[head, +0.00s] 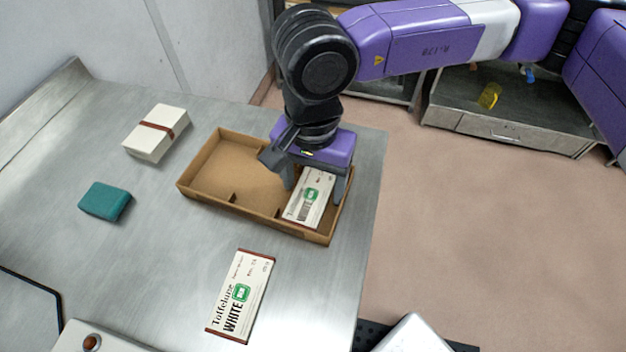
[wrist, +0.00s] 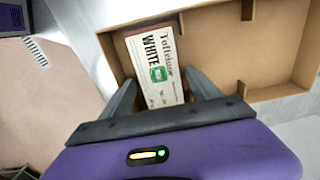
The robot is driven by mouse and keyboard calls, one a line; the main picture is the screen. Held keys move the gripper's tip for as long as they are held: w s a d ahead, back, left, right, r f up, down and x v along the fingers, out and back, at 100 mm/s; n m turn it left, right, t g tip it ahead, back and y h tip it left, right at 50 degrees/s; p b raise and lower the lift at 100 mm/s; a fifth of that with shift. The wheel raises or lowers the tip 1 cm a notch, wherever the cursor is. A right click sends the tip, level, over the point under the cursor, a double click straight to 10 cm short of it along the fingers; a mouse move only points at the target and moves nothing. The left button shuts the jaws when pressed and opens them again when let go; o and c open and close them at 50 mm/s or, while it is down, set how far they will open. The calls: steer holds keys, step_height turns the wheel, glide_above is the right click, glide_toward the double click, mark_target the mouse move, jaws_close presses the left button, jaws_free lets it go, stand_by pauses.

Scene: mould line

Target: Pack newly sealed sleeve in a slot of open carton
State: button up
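The open brown carton (head: 205,190) lies on the metal table, with low dividers along its inside wall. A white sleeve with a green logo and "WHITE" print (head: 309,198) is in its right-hand end, and it also shows in the wrist view (wrist: 158,72). My gripper (head: 314,196) is low over that end, with one finger on each side of the sleeve. In the wrist view the fingers (wrist: 160,76) look slightly apart from its edges. Its underside is hidden. A second printed sleeve with dark red ends (head: 241,297) lies flat on the table in front of the carton.
A white block with a brown band (head: 156,133) and a teal block (head: 105,201) lie left of the carton. A pale machine corner (head: 95,340) is at the front left. The table's right edge is close to the carton. The carton's left part is empty.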

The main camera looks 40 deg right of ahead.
steer(key=shift+o, duration=0.2)
steer(key=shift+r, duration=3.9)
